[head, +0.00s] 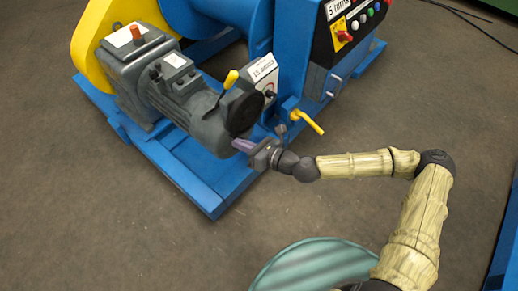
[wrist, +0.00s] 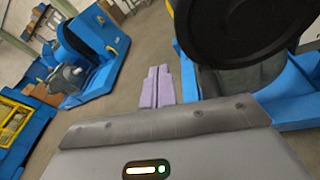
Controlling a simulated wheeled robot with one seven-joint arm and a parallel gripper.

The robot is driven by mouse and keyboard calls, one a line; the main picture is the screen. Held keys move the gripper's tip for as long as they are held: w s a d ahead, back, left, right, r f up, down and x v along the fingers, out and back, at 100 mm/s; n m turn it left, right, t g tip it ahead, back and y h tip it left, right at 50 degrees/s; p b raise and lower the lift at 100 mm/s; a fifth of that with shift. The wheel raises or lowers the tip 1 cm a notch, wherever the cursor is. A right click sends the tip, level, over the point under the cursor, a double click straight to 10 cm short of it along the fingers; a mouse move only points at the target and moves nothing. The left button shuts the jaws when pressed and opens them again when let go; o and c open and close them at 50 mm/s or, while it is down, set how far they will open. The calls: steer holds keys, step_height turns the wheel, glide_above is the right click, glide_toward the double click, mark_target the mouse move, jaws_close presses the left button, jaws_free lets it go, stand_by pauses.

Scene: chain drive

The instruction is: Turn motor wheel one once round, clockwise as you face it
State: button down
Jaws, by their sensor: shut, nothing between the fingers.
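The dark motor (head: 185,100) lies on the blue machine frame, with a black wheel (head: 241,106) on its near end. A yellow handle (head: 231,79) sticks out at the wheel's top. In the wrist view the black wheel (wrist: 240,28) fills the upper right, large and close. My gripper (head: 239,144) has purple fingers and is just below the wheel at its lower edge; whether it touches cannot be told. In the wrist view my gripper's fingers (wrist: 157,86) lie side by side, shut and empty, to the left of the wheel.
A yellow lever (head: 308,121) sticks out of the blue frame right of the wheel. A white sign (head: 261,72) stands behind the wheel. A control panel (head: 355,25) with buttons is at upper right. The floor (head: 80,200) at left is clear. Another blue machine (wrist: 90,50) stands farther off.

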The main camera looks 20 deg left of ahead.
steer(key=s+d+f+n+g+h, duration=0.1)
steer(key=d+f+n+h, duration=0.3)
steer(key=d+n, duration=0.5)
steer(key=d+f+n+g+h, duration=0.1)
steer(key=d+f+n+h, duration=0.2)
steer(key=d+n+h, duration=0.55)
steer(key=d+r+n+t+h, duration=0.3)
steer(key=d+r+n, duration=0.2)
steer(key=d+r, duration=1.4)
steer(key=d, duration=0.3)
steer(key=shift+s+d, duration=0.2)
steer(key=shift+s, duration=0.15)
steer(key=shift+n+h, duration=0.25)
